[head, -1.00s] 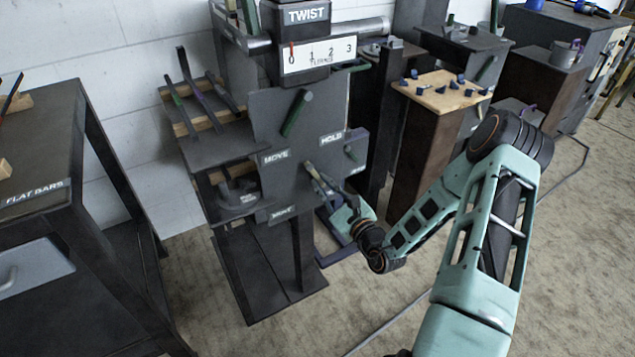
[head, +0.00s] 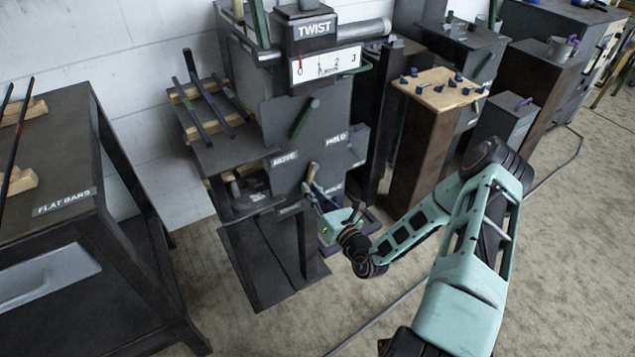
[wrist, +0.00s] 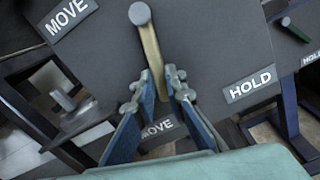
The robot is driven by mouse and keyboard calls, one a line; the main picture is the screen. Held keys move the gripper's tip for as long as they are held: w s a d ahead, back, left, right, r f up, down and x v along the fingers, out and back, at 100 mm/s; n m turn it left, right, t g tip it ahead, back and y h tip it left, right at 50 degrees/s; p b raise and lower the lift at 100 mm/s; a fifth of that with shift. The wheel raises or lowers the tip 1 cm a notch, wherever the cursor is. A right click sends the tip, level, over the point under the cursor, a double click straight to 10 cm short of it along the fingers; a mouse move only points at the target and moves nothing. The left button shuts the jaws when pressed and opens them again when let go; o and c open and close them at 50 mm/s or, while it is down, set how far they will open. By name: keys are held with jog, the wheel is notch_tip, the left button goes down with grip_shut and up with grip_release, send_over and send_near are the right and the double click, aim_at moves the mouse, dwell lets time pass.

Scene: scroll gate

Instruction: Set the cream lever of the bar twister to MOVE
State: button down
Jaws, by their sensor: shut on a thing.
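The bar twister (head: 290,110) is a dark grey machine with a TWIST sign on top. Its cream lever (head: 312,172) sits on the front plate below the upper MOVE and HOLD labels. In the wrist view the cream lever (wrist: 151,48) has a round grey end and runs down between my fingers. My gripper (wrist: 160,75) is shut on it, one finger on each side; in the head view my gripper (head: 318,192) is at the plate's lower part. A MOVE label (wrist: 66,16) lies left of the lever, a HOLD label (wrist: 250,85) right, another MOVE label (wrist: 157,128) behind my fingers.
A green-handled lever (head: 304,118) stands higher on the plate. A scale (head: 325,66) is above it. A rack with bars (head: 208,105) is at the left, the FLAT BARS table (head: 60,140) further left. A wooden-topped stand (head: 440,92) is at the right.

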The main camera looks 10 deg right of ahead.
jog(key=shift+s+a+r+m+p, duration=0.25)
jog(key=shift+a+m+p, duration=0.3)
jog(key=shift+m+p, duration=0.3)
jog(key=shift+s+a+r+m+p, duration=0.2)
jog(key=shift+a+m+p, duration=0.4)
jog(key=shift+m, duration=0.45)
jog(key=c, duration=2)
grip_release()
jog(key=shift+o, duration=0.2)
jog(key=shift+r, duration=0.1)
jog(key=v, duration=1.2)
